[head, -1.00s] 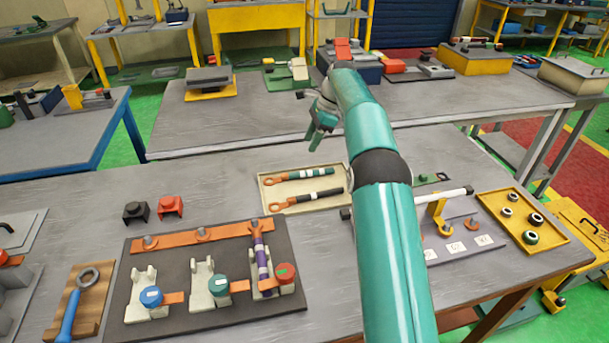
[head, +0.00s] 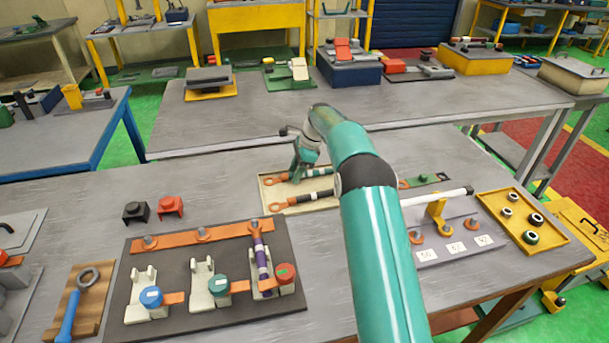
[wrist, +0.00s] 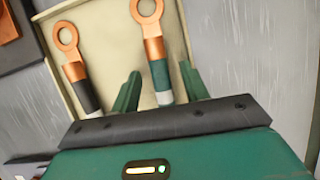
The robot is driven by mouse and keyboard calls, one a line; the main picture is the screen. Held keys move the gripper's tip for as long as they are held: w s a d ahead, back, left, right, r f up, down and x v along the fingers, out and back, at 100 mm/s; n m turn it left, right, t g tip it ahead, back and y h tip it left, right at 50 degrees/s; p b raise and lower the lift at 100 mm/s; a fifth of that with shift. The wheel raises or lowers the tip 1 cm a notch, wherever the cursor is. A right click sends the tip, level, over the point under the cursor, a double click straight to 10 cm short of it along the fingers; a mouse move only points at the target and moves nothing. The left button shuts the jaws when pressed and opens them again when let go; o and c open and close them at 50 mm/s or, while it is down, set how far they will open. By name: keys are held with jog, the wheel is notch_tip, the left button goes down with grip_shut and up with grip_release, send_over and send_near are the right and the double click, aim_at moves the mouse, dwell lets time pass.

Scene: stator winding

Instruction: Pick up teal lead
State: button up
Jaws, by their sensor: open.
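The teal lead (head: 292,177) lies in a cream tray (head: 272,206), with a copper ring lug at its left end. In the wrist view, the teal lead (wrist: 159,77) runs between the two open green fingers of my gripper (wrist: 158,88), nearer the right finger. The fingers are apart and not closed on it. In the head view, my gripper (head: 300,172) is low over the tray and hides part of the lead. A black lead (head: 318,196) lies beside it in the tray, and its lug end (wrist: 77,71) shows left of my left finger.
The tray walls stand close around both leads. A dark board (head: 213,262) with clamps, copper bars and a purple lead lies in front left. A grey fixture plate (head: 478,240) and a yellow tray (head: 540,240) are at right. Black and red blocks (head: 170,207) sit left.

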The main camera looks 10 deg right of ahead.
grip_shut()
jog(key=shift+r, duration=0.1)
jog(key=shift+r, duration=0.55)
jog(key=s+a+r, duration=0.7)
jog(key=s+r, duration=0.4)
jog(key=shift+s+a+r, duration=0.3)
jog(key=shift+s+r, duration=0.05)
jog(key=shift+s, duration=0.05)
